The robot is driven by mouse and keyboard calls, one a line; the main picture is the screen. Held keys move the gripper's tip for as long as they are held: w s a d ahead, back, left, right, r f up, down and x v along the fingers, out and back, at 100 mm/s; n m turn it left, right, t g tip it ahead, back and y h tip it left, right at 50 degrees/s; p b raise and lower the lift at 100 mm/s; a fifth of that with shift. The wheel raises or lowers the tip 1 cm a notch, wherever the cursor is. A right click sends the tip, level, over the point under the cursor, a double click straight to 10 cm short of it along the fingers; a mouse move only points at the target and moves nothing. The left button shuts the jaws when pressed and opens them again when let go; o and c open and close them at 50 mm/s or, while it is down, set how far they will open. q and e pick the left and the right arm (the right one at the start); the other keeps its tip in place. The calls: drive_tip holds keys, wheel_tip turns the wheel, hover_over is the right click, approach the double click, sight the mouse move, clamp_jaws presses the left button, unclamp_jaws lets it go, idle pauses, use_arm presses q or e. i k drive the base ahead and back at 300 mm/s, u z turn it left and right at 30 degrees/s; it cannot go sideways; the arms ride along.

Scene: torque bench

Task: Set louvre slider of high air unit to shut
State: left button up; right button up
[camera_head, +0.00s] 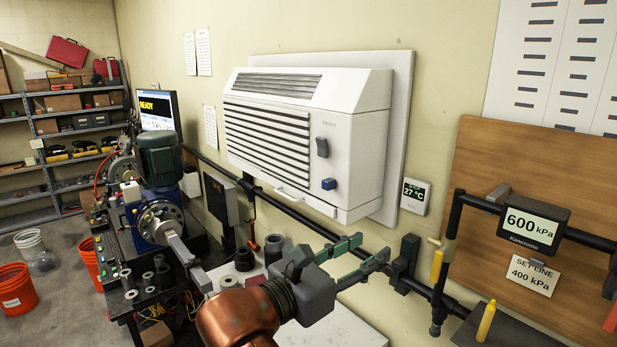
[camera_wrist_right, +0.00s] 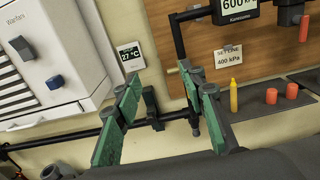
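The white high air unit (camera_head: 300,130) hangs on the wall, with dark louvre slats (camera_head: 266,138) across its front. On its right front are a dark upright control (camera_head: 322,147) and a blue knob (camera_head: 329,184); I cannot tell for sure which is the louvre slider. In the right wrist view the dark control (camera_wrist_right: 21,47) and the blue knob (camera_wrist_right: 53,79) show at upper left. My right gripper (camera_head: 372,249) is open and empty, below and right of the unit, apart from both controls. Its green fingers (camera_wrist_right: 158,75) stand wide apart. My left gripper is not in view.
A thermostat (camera_head: 415,195) reading 27 °C is right of the unit. A dark pipe (camera_head: 300,216) runs along the wall below it. A gauge reading 600 kPa (camera_head: 533,226) is on a wooden board (camera_head: 520,160). A machine bench (camera_head: 150,300) stands at left.

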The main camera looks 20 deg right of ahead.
sight(329, 184)
drive_tip(key=i, duration=0.95)
drive_tip(key=z, duration=0.05)
